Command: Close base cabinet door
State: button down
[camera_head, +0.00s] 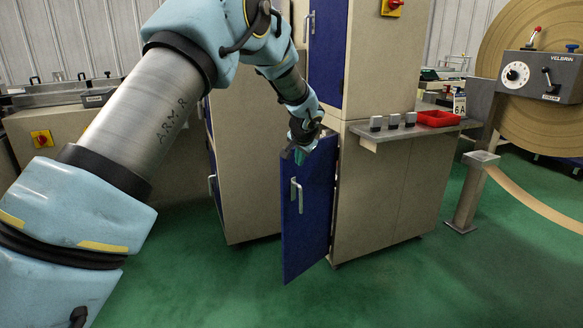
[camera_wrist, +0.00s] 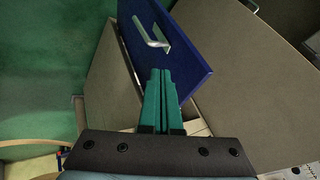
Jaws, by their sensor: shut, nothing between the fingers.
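The blue base cabinet door (camera_head: 308,215) stands ajar, swung out from the beige cabinet (camera_head: 382,195) on its right. Its silver handle (camera_head: 296,194) is on the door's outer face. In the wrist view the door (camera_wrist: 185,45) and its handle (camera_wrist: 152,34) lie just beyond the fingertips. My gripper (camera_head: 300,156) is at the door's upper edge in the head view. In the wrist view my gripper (camera_wrist: 160,72) has its green fingers together with nothing between them. I cannot tell whether the fingers touch the door.
A grey shelf (camera_head: 420,130) with a red bin (camera_head: 438,118) and several small grey blocks juts from the cabinet's right side. A second beige cabinet (camera_head: 240,160) stands to the left. The green floor (camera_head: 215,285) in front is clear.

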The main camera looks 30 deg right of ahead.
jog(key=p, duration=0.1)
send_near(289, 175)
notch_tip(289, 175, down, 3)
jog(key=s+d, duration=0.2)
jog(key=w, duration=0.2)
jog(key=w+p, duration=0.1)
jog(key=shift+w+a+f, duration=0.2)
jog(key=shift+f, duration=0.1)
jog(key=shift+w+a+f, duration=0.1)
jog(key=shift+w, duration=0.4)
